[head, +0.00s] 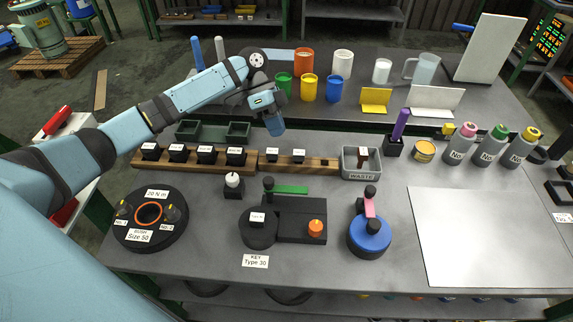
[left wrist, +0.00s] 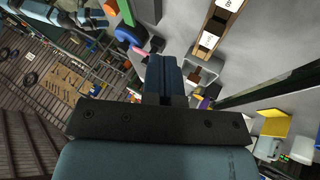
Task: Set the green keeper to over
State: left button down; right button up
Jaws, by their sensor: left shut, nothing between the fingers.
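The green keeper (head: 291,189) is a flat green bar on the black fixture marked Type 30 (head: 302,205). It points right from a black knobbed post (head: 268,187) at its left end. In the left wrist view the green keeper (left wrist: 126,12) shows in part at the top edge. My left gripper (head: 275,127) is shut and empty, above and behind the keeper, over the row of wooden blocks. Its closed fingers (left wrist: 165,75) point away in the left wrist view. My right gripper is in neither view.
An orange knob (head: 316,228) sits at the fixture's right front. A blue disc with a pink bar (head: 369,207) stands to the right. A white knobbed post (head: 233,183) stands left, and a grey waste bin (head: 360,163) behind right. A white sheet (head: 485,235) lies at right.

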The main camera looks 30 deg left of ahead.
aim_at(286, 192)
pick_arm(q)
jog(key=x, duration=0.3)
jog(key=s+p+x, duration=0.1)
jog(key=x, duration=0.3)
jog(key=s+r+x, duration=0.1)
jog(key=x, duration=0.3)
jog(key=shift+s+d+p, duration=0.2)
jog(key=shift+d+p, duration=0.15)
jog(key=shift+s+d, duration=0.25)
jog(key=shift+s, duration=0.2)
jog(key=shift+f, duration=0.1)
